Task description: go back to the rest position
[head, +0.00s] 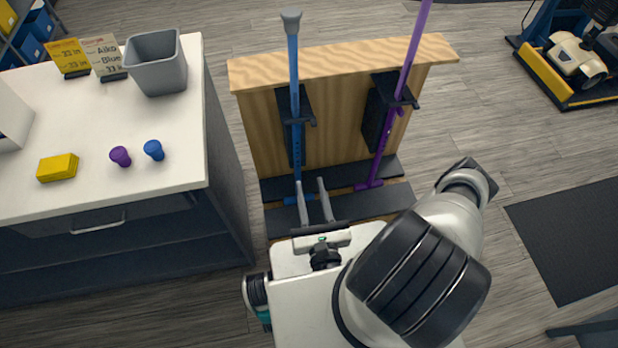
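My gripper (311,184) is open, with a gap between its two grey fingers and nothing seen between them. It is low in front of the wooden stand (342,66), near the foot of the blue pole (294,75). The blue pole stands upright in a black bracket and has a grey cap (291,20) on top. A purple pole (410,62) leans slightly in the right bracket, its top cut off by the picture edge. My arm is bent at the lower right and hides part of the floor.
The white counter (100,195) at left holds a grey bin (157,62), two cards (88,58), a yellow block (58,167), a purple knob (120,156) and a blue knob (153,150). A yellow-edged platform (565,85) is far right. A dark mat (570,235) lies at right, with open floor around.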

